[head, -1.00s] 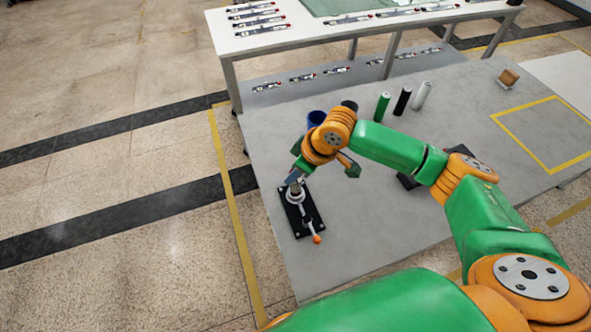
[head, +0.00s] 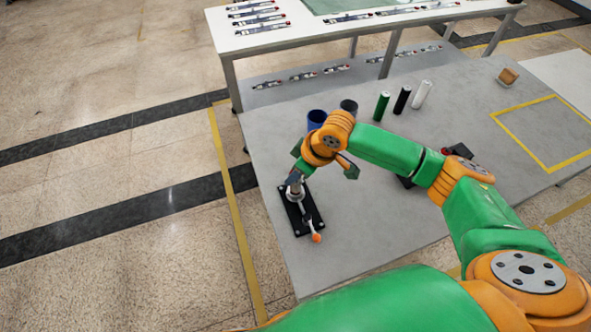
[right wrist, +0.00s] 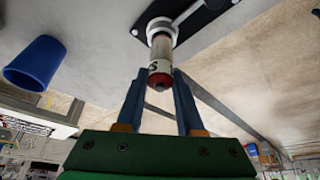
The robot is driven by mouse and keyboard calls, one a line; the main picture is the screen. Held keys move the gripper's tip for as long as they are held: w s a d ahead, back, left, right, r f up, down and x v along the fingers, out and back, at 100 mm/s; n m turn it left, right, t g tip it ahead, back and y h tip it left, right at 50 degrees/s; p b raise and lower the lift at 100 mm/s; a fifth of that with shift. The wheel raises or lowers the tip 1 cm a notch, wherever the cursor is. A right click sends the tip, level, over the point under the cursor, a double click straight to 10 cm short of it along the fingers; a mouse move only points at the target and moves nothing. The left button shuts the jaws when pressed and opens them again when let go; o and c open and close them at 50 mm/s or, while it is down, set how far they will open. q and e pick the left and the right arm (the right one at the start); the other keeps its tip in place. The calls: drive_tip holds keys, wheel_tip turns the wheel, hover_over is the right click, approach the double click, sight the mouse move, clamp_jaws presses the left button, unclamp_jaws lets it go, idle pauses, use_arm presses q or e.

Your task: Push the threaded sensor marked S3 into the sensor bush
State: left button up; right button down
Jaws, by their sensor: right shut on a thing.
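The threaded sensor (right wrist: 160,60) is a pale metal cylinder with a red band and a dark end; part of a marking, which looks like a 3, shows on it. My right gripper (right wrist: 161,78) is shut on it near the red band. The sensor's other end meets the white ring of the sensor bush (right wrist: 154,27), in line with it; how deep it sits is hidden. In the head view my right gripper (head: 297,178) is directly above the bush (head: 295,193) on its black base plate (head: 305,222). My left gripper is not in view.
A lever with an orange knob (head: 316,238) sticks out from the plate. A blue cup (head: 316,118), a dark cup (head: 349,106) and green, black and white cylinders (head: 421,95) stand behind my arm. The grey table (head: 370,225) is clear right of the plate.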

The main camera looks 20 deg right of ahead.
drive_tip(key=shift+f+b, duration=0.4)
drive_tip(key=shift+f, duration=0.75)
drive_tip(key=shift+c, duration=2.3)
unclamp_jaws()
drive_tip(key=v, duration=0.7)
